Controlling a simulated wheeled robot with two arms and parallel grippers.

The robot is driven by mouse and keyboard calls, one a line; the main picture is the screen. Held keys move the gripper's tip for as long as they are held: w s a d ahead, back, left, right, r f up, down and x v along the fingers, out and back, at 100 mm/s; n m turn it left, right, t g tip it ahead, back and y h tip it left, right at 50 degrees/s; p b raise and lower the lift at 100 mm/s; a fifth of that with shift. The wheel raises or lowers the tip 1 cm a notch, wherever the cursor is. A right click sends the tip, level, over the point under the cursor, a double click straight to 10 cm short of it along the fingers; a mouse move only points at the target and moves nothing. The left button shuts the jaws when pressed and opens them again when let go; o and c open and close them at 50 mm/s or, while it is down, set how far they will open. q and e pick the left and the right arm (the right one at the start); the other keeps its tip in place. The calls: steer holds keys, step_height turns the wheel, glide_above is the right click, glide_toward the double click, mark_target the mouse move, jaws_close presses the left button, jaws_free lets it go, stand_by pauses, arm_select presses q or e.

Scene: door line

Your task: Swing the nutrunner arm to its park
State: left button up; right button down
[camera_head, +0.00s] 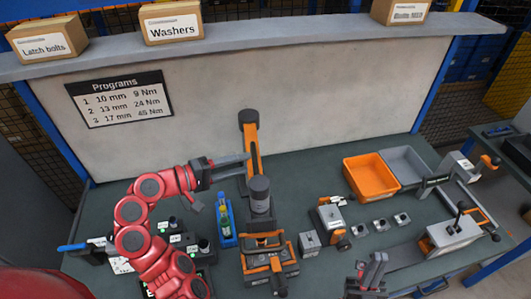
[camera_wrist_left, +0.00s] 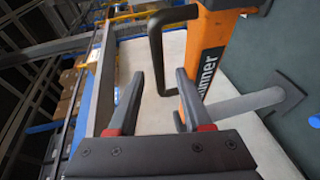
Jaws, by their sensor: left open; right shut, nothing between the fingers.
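The nutrunner arm (camera_head: 254,150) is an orange and black beam rising at the middle of the bench, above a dark cylinder (camera_head: 260,195). My left gripper (camera_head: 238,163) is open beside the beam, fingers pointing right. In the left wrist view its fingers (camera_wrist_left: 158,80) stand on either side of the handle's line; I cannot tell whether the handle is between them in depth. My right gripper (camera_head: 374,268) is shut and empty at the bottom, right of centre.
An orange bin (camera_head: 370,178) and a grey bin (camera_head: 405,167) stand at the back right. Several small blocks and fixtures lie on the right. A programs board (camera_head: 119,98) hangs on the back wall.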

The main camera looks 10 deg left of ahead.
mark_target(259, 159)
arm_select(q)
steer(key=b+x, duration=0.1)
steer(key=x, duration=0.5)
steer(key=shift+b+x, duration=0.5)
steer(key=shift+x, duration=0.45)
jaws_close()
stand_by(0.6)
